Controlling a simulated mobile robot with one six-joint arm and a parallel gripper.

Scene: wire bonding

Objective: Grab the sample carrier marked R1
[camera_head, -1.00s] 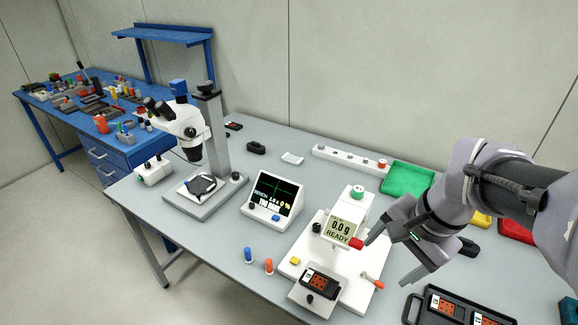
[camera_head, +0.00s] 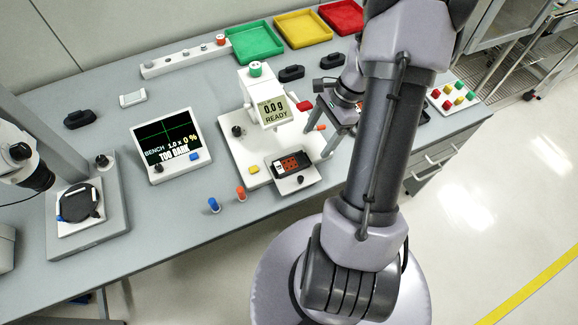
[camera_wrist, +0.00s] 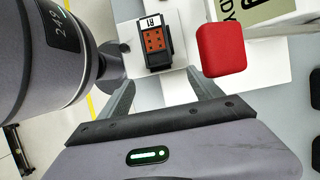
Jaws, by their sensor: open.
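A black sample carrier with an orange dotted centre and a white label (camera_head: 290,162) lies on the front stage of the white bench instrument (camera_head: 240,150). In the wrist view the carrier (camera_wrist: 154,46) lies beyond my fingertips, near the top middle.
A red knob (camera_wrist: 222,49) of the instrument is close to my right finger in the wrist view. A blue peg (camera_head: 214,205) and an orange peg (camera_head: 241,193) stand left of the stage. A monitor (camera_head: 168,145) and several coloured trays stand farther off.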

